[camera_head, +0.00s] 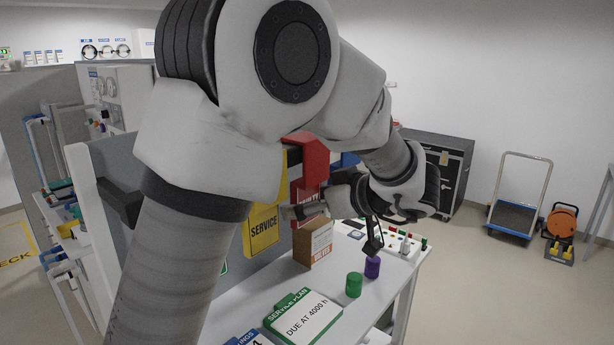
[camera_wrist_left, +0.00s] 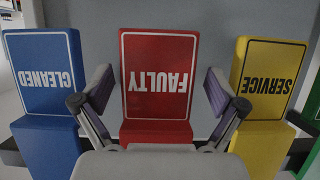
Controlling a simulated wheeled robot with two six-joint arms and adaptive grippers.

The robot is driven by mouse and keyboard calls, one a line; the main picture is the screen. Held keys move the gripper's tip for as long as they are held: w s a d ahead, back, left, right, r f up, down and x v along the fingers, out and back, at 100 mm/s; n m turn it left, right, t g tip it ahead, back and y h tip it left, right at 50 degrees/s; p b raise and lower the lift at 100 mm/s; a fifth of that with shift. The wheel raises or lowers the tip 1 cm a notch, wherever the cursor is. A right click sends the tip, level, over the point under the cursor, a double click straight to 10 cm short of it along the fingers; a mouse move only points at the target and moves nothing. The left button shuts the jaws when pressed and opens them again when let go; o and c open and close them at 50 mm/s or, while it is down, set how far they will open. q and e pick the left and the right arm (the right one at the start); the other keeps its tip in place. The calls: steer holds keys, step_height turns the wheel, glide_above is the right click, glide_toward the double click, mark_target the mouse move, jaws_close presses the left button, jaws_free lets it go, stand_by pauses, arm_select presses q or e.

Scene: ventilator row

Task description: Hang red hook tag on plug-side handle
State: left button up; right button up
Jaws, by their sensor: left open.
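The red hook tag (camera_head: 314,155), marked FAULTY, hangs at the grey panel between a yellow SERVICE tag (camera_head: 263,230) and a blue tag (camera_head: 346,160). In the left wrist view the red tag (camera_wrist_left: 160,75) appears upside down in the middle. My left gripper (camera_head: 296,212) is open in front of it. In the wrist view its fingers (camera_wrist_left: 158,103) stand on either side of the red tag, with gaps showing. The right finger overlaps the yellow tag's edge. My arm hides part of the panel. I cannot identify the plug-side handle. My right gripper is not in view.
A black case (camera_head: 440,165) and a trolley (camera_head: 515,205) stand on the floor behind.

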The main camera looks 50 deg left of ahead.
arm_select(q)
steer(key=shift+w+f, duration=0.15)
steer(key=shift+w, duration=0.05)
steer(key=shift+s+a, duration=0.15)
steer(key=shift+a, duration=0.05)
steer(key=shift+d+p, duration=0.1)
steer(key=shift+p, duration=0.3)
steer(key=c, duration=1.1)
